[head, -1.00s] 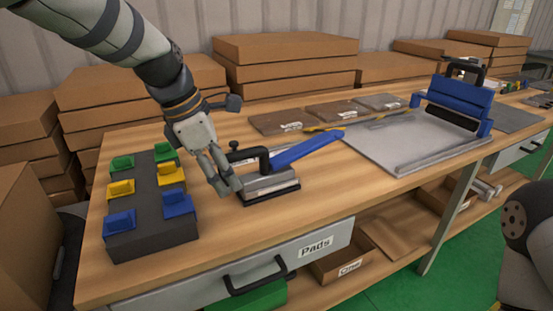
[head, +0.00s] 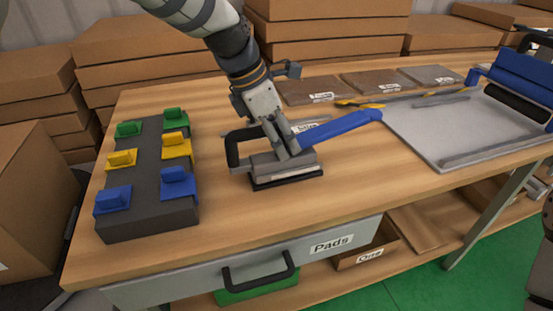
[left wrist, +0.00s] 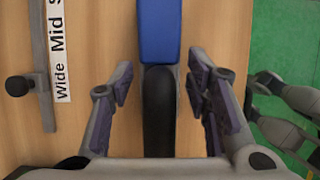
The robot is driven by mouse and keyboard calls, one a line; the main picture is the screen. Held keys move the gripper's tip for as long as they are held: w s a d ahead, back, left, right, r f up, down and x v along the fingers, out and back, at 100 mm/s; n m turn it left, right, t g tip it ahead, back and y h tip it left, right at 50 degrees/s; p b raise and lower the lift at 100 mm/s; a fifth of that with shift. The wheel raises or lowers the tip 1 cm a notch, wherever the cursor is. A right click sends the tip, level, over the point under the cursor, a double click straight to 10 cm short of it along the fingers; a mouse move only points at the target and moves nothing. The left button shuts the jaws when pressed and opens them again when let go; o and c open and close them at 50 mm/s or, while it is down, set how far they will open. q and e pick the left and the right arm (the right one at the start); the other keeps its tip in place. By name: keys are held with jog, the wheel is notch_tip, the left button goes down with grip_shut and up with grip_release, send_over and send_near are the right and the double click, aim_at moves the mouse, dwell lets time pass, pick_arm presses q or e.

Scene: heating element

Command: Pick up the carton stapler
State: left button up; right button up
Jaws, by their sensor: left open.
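The carton stapler, a dark-based tool with a long blue lever (head: 345,126) and a black curved handle, stands on the wooden table. My left gripper (head: 293,150) points down over it from behind, open. In the left wrist view, the stapler's black handle (left wrist: 158,115) and blue lever (left wrist: 160,35) run between the two open fingers of my left gripper (left wrist: 160,88), with a gap visible on each side. Part of the stapler is hidden behind the fingers in the head view. Grey finger-like parts, probably my right gripper (left wrist: 285,115), show at the wrist view's right edge.
A dark block with green, yellow and blue pieces (head: 140,190) stands to the left. A label strip reading Wide and Mid (left wrist: 60,50) lies behind the stapler. Brown slabs (head: 310,90) are at the back. A grey plate (head: 440,130) is at the right. The front tabletop is clear.

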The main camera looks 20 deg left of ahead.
pick_arm(q)
jog(key=shift+w+d+f, duration=0.15)
jog(key=shift+w+f, duration=0.05)
jog(key=shift+f, duration=0.35)
jog(key=shift+r, duration=0.15)
jog(key=shift+c, duration=0.6)
grip_shut()
jog(key=shift+r, duration=0.1)
